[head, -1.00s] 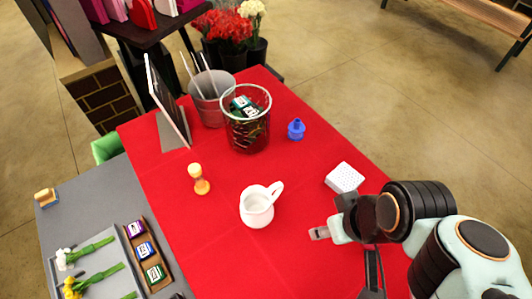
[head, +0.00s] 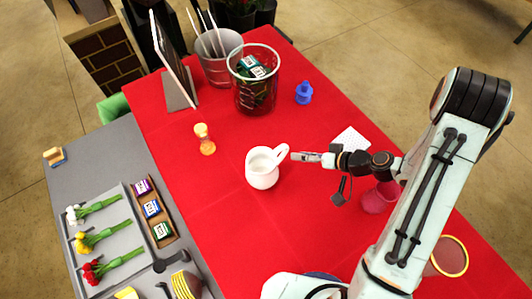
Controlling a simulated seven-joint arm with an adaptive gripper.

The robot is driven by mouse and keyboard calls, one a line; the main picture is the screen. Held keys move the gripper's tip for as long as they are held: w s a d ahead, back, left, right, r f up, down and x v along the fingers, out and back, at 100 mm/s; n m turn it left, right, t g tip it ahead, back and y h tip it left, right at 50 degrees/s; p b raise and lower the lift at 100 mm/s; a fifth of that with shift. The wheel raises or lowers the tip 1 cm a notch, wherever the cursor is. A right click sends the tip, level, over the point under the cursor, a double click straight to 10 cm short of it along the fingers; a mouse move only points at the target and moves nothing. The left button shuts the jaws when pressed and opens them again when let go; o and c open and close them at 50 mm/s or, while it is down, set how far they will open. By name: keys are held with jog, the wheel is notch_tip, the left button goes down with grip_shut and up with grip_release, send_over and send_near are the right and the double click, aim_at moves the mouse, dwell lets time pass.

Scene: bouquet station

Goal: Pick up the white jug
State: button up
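The white jug (head: 261,176) stands upright on the red cloth (head: 225,212) near the middle of the head view. Its handle points up and right, towards my gripper. My gripper (head: 297,156) is just right of the handle, its fingertips pointing left at it. In the picture the tips nearly meet the handle; I cannot tell whether they touch it. The fingers overlap in this view, so their opening does not show.
Behind the jug are an hourglass (head: 205,141), a glass container (head: 256,99), a grey bucket (head: 219,68) and a blue object (head: 303,93). A white perforated block (head: 351,139) and a pink vessel (head: 377,200) are near my arm. The cloth left of the jug is clear.

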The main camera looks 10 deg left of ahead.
aim_at(283, 153)
jog(key=shift+a+f, duration=0.25)
jog(key=shift+f, duration=0.15)
jog(key=x, duration=0.6)
grip_shut()
